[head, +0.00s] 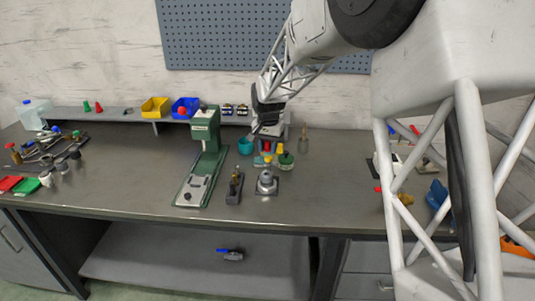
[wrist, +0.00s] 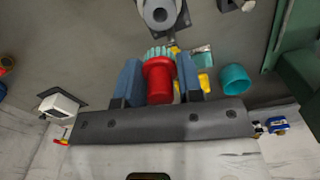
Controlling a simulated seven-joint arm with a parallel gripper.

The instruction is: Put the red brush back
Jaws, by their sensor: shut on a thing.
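The red brush (wrist: 159,84) is between the two blue fingers of my gripper (wrist: 160,76) in the wrist view. It has a round red body, and its pale teal bristles point away from the palm. My gripper is shut on it. In the head view my gripper (head: 267,133) is over the back middle of the bench. Small red, yellow and green things sit just below it there, and I cannot tell which red part is the brush.
A teal cup (head: 246,146) stands left of my gripper, beside a tall green press (head: 206,140). A silver round fixture (head: 266,182) stands in front. A shelf (head: 100,115) with yellow and blue bins runs along the wall.

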